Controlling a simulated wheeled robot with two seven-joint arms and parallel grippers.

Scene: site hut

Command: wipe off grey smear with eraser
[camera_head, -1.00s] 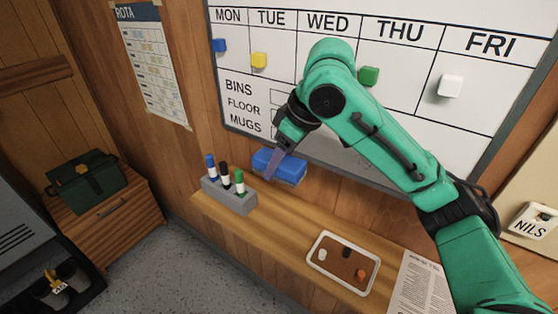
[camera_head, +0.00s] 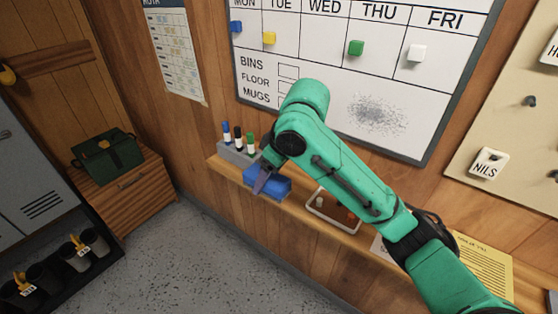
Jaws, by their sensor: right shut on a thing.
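The grey smear (camera_head: 376,114) is a speckled patch on the lower right of the whiteboard (camera_head: 320,68). The blue eraser (camera_head: 270,186) is at the shelf, just right of the marker holder. My right gripper (camera_head: 261,184) is shut on the eraser, with its fingers at the eraser's left end. I cannot tell whether the eraser touches the shelf. The smear is up and to the right of the gripper, apart from it. My left gripper is not in view.
A grey holder (camera_head: 234,154) with several markers stands on the wooden shelf (camera_head: 226,169) left of the eraser. A white-rimmed tray (camera_head: 318,211) lies to the right, partly behind my arm. Coloured magnets, such as the green one (camera_head: 356,48), sit on the board.

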